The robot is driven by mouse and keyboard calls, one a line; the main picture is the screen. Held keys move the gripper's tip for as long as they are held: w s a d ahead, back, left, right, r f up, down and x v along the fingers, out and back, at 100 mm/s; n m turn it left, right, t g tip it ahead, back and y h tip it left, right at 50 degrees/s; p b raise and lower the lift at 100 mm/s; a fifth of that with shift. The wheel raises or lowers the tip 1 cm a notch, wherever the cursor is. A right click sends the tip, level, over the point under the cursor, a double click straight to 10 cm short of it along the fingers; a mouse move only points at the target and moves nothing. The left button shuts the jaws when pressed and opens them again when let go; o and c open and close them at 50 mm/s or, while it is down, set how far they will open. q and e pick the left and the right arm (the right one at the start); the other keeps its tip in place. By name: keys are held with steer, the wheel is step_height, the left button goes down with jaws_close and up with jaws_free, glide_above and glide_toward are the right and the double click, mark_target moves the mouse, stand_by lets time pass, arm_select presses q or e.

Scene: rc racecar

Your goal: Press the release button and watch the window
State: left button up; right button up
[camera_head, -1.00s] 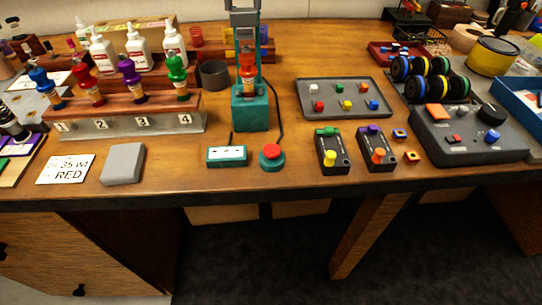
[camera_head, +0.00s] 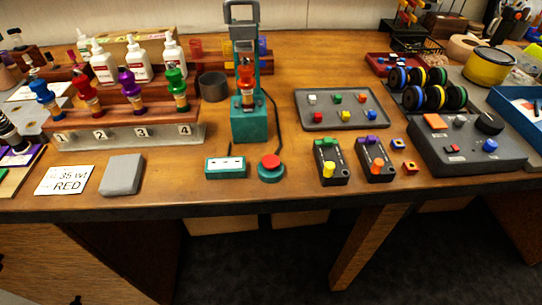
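The release button (camera_head: 271,162) is a red dome on a round teal base near the table's front edge. Beside it on the left is a small teal box with a pale window (camera_head: 225,165); any marks in the window are too small to read. Cables run from both toward a teal stand (camera_head: 249,122), which holds a red-orange shock absorber (camera_head: 246,80) upright. Neither of my grippers shows in the head view.
A numbered rack (camera_head: 130,133) with blue, red, purple and green shocks stands at left. A "35 wt RED" card (camera_head: 64,180) and grey block (camera_head: 122,174) lie in front. Right of the button are two black modules (camera_head: 331,162), a parts tray (camera_head: 342,120) and a control box (camera_head: 465,150).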

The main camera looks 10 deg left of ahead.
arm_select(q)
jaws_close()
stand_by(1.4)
